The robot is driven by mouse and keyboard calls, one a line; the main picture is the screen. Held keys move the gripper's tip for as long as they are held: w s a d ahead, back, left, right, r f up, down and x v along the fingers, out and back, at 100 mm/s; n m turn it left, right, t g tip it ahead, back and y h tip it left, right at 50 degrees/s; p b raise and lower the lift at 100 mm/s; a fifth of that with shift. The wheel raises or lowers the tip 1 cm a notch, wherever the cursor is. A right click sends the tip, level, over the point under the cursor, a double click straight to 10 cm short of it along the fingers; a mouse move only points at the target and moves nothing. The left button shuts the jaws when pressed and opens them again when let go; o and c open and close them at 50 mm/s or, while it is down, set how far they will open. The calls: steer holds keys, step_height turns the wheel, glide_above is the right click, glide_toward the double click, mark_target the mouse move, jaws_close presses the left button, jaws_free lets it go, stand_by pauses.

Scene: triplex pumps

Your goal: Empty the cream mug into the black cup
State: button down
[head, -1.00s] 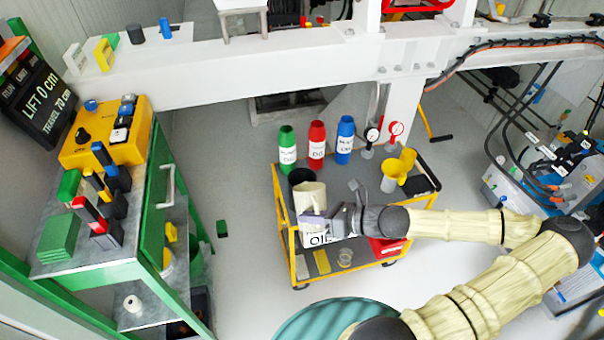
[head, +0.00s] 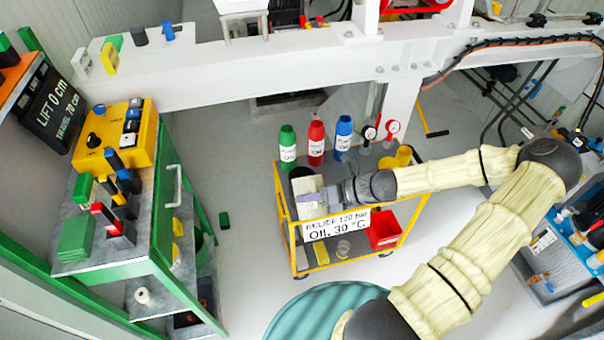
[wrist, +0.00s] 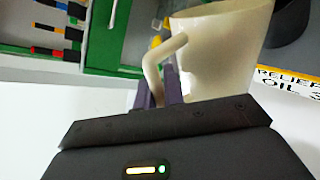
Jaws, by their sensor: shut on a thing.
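The cream mug (head: 306,186) is held over the left part of the yellow cart, in front of the black cup (head: 301,172). In the head view it hides most of the cup, whose dark rim shows behind it. My gripper (head: 314,198) has its purple fingers shut on the mug's handle. In the wrist view the mug (wrist: 228,45) leans a little, its handle between the fingers (wrist: 160,88). The dark cup (wrist: 290,22) shows at the upper right, beyond the mug. The mug's contents and any pouring are not visible.
Green (head: 287,146), red (head: 316,148) and blue (head: 343,136) bottles stand at the cart's back. Two gauges and a yellow jug (head: 403,157) are to the right. A white sign (head: 336,225) hangs on the cart's front.

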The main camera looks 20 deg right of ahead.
mark_target(304, 178)
steer(key=shift+w+r+m+g+p, duration=0.25)
steer(key=shift+w+r+g+p, duration=0.1)
steer(key=shift+r+p, duration=0.3)
steer(key=shift+w+r+m+g+p, duration=0.3)
steer(key=shift+r+p, duration=0.15)
steer(key=shift+p, duration=0.35)
steer(key=shift+w+r+m+g+p, duration=0.35)
steer(key=shift+w+r+g+p, duration=0.15)
steer(key=shift+p, duration=0.25)
steer(key=shift+w+r, duration=0.15)
steer(key=shift+w, duration=0.05)
steer(key=shift+w+r+p, duration=0.1)
steer(key=shift+r+p, duration=0.05)
steer(key=shift+p, duration=0.4)
steer(key=shift+w+d+r+m+g+p, duration=0.1)
steer(key=shift+w+r+m+g+p, duration=0.2)
steer(key=shift+w+p, duration=0.7)
steer(key=shift+w+d+r+m+g+p, duration=0.1)
steer(key=shift+w+r+m+g+p, duration=0.25)
steer(key=shift+p, duration=1.1)
steer(key=shift+w+p, duration=0.2)
steer(key=shift+p, duration=0.15)
steer(key=shift+w+r+g+p, duration=0.25)
steer(key=shift+w+p, duration=0.25)
steer(key=shift+p, duration=0.65)
